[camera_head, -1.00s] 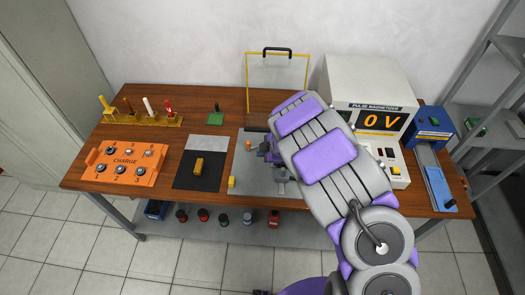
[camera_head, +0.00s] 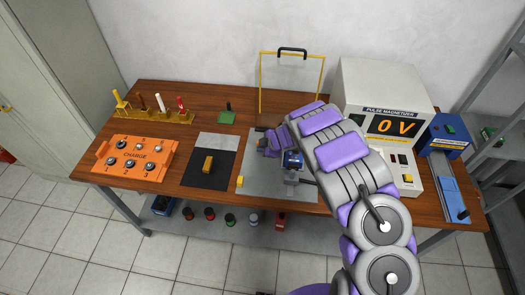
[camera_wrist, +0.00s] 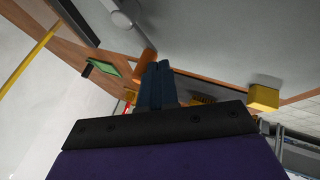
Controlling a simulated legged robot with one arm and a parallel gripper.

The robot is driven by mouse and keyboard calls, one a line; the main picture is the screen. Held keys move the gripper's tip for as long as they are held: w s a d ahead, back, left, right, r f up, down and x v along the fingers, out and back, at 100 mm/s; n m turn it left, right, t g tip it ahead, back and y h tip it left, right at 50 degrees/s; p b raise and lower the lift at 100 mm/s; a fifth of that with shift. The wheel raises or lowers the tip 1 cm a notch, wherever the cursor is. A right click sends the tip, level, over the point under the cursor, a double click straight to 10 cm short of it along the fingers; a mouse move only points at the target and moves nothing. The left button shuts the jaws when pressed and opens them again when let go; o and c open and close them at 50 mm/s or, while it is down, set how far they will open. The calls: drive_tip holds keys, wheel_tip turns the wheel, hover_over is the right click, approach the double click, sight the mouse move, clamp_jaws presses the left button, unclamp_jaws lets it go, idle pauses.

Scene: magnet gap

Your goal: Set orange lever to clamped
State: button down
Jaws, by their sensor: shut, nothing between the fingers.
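An orange part, likely the lever, shows in the wrist view (camera_wrist: 146,56) right behind the tips of my gripper's fingers; I cannot tell whether they touch. In the head view my gripper hides it. My gripper (camera_wrist: 158,82) is shut with nothing between its fingers. In the head view my gripper (camera_head: 263,146) is low over the grey plate (camera_head: 263,184), near its back left part. A blue and grey fixture (camera_head: 292,161) stands on the plate, right of my gripper and partly covered by my arm. The lever's position cannot be read.
A small yellow block (camera_head: 240,181) sits at the plate's front left. Left of the plate are a black mat (camera_head: 202,182) and an orange CHARGE box (camera_head: 135,158). The pulse magnetizer (camera_head: 385,110), reading 0 V, stands right. A yellow-framed clear guard (camera_head: 291,82) stands behind.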

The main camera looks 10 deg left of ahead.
idle(0.3)
drive_tip(key=shift+w+a+r+m+p, duration=0.15)
drive_tip(key=shift+a+m+p, duration=0.2)
drive_tip(key=shift+m+p, duration=0.25)
drive_tip(key=m+t+h, duration=0.1)
drive_tip(key=w+a+m+p, duration=0.1)
drive_tip(key=shift+a+m+t+h, duration=0.15)
drive_tip(key=shift+m+t+h, duration=0.25)
drive_tip(key=shift+w+a+p, duration=0.1)
drive_tip(key=shift+w+p, duration=0.25)
drive_tip(key=shift+p, duration=0.85)
drive_tip(key=shift+s+f, duration=0.1)
drive_tip(key=shift+f, duration=0.1)
